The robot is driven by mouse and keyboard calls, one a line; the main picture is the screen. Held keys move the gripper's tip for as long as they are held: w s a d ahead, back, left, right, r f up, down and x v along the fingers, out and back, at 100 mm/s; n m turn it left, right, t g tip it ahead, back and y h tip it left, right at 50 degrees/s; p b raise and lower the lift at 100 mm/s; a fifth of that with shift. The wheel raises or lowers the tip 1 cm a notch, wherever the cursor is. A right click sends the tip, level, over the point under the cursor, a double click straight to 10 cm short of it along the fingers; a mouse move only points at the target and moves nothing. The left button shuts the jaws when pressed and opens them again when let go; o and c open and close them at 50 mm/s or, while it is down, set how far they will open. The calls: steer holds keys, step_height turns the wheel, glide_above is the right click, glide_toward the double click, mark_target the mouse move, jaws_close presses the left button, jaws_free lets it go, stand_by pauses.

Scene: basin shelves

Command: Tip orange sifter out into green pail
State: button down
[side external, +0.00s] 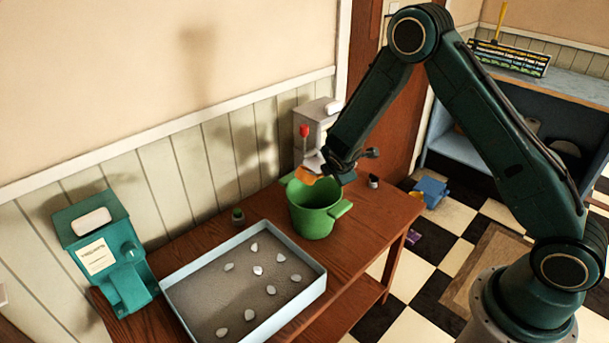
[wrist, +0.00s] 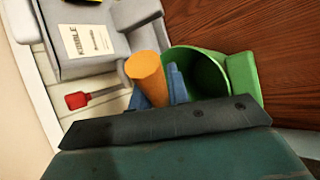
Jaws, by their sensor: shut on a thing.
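The orange sifter (side external: 307,177) is in my gripper (side external: 322,170), low over the back left part of the green pail's mouth. In the wrist view the sifter shows as an orange rounded shape (wrist: 147,72) beside blue finger parts (wrist: 165,88). My gripper is shut on it. The sifter's opening and any contents are hidden, and I cannot tell its exact tilt. The green pail (side external: 315,215) stands upright on the wooden table; the wrist view shows part of its inner wall (wrist: 200,70), but not its floor.
A shallow light-blue tray (side external: 318,286) of grey grit with several pale lumps lies left of the pail. A teal dispenser (side external: 105,255) stands at the table's left end, a grey one (side external: 318,115) behind the pail.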

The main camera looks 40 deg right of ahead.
steer(key=shift+s+d+f+m+y, duration=0.1)
steer(key=shift+d+f+m+y, duration=0.2)
steer(key=shift+d+y, duration=0.35)
stand_by(2.4)
steer(key=shift+f+m+t+y, duration=0.2)
steer(key=shift+f+m+y, duration=0.15)
steer(key=shift+y, duration=0.45)
steer(key=shift+f+m+t+y, duration=0.2)
steer(key=shift+f+m+y, duration=0.1)
steer(key=shift+y, duration=0.45)
stand_by(3.4)
